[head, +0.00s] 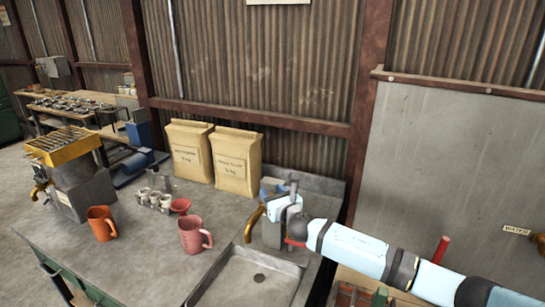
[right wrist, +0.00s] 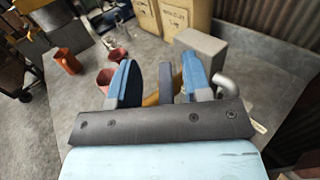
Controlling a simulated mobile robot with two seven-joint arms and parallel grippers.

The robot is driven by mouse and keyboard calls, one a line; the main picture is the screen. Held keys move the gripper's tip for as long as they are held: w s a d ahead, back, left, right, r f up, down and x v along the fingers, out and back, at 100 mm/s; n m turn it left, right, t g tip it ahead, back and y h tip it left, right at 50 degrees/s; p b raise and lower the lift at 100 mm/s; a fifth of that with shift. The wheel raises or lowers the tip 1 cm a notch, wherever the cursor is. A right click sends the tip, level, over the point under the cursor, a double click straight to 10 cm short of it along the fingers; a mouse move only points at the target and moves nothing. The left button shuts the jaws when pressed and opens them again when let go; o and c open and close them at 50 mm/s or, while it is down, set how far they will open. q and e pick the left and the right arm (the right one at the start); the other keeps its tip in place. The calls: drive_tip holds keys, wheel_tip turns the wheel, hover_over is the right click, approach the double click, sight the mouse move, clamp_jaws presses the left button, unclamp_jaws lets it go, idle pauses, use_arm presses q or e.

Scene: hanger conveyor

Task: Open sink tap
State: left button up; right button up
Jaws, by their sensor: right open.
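The sink tap has a brass spout (head: 253,223) and a grey block body (head: 271,234), and it stands at the back edge of the sink (head: 232,284). The brass spout (right wrist: 151,99) shows partly behind the fingers. My left gripper is out of view.
Two paper bags (head: 237,162) stand against the wall behind the counter. An orange mug (head: 101,223), a pink mug (head: 193,235), a red cup (head: 180,206) and a yellow-topped machine (head: 62,145) stand left of the sink. The counter between the mugs and bags is partly clear.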

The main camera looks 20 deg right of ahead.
wheel_tip(320, 180, up, 16)
drive_tip(key=shift+f, duration=0.1)
